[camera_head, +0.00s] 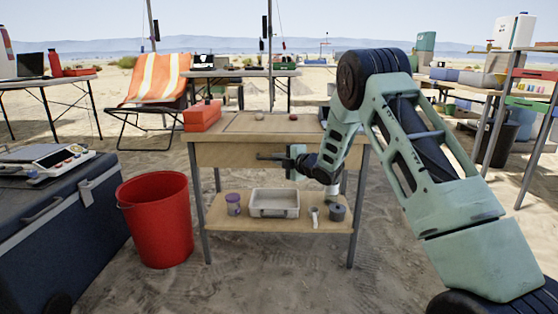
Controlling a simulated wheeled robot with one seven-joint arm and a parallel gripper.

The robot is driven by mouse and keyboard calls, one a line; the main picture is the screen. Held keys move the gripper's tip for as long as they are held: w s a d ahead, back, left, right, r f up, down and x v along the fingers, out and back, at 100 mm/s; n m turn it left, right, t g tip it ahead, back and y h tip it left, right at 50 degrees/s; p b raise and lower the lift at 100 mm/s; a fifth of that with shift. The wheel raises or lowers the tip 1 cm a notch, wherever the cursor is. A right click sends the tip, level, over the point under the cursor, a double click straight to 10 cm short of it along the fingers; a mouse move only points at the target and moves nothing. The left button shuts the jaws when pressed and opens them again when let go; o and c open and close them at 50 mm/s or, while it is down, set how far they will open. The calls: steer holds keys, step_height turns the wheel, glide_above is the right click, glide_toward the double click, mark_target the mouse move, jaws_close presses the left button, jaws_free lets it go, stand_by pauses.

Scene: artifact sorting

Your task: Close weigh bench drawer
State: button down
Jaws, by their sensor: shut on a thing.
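The wooden weigh bench (240,126) stands ahead of me on grey legs. Its drawer front (225,155) faces me below the top, and I cannot make out a gap between it and the bench. A dark bar handle (266,157) sits at the middle of the front. My gripper (285,158) is at this handle and shut on it, with my arm reaching in from the right. My arm hides the right part of the drawer front and of the bench top.
The lower shelf (230,220) carries a grey tray (274,213), a purple jar (233,209) and a dark pot (337,213). A red bucket (156,220) stands at the bench's left, beside a dark blue case (60,230). Sand before the bench is clear.

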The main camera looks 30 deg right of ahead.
steer(key=shift+w+d, duration=0.1)
steer(key=shift+d, duration=0.05)
steer(key=c, duration=1.8)
jaws_free()
steer(key=shift+r, duration=0.1)
steer(key=p+v, duration=0.5)
steer(key=v, duration=1.2)
steer(key=shift+s+p, duration=0.25)
steer(key=shift+p, duration=0.05)
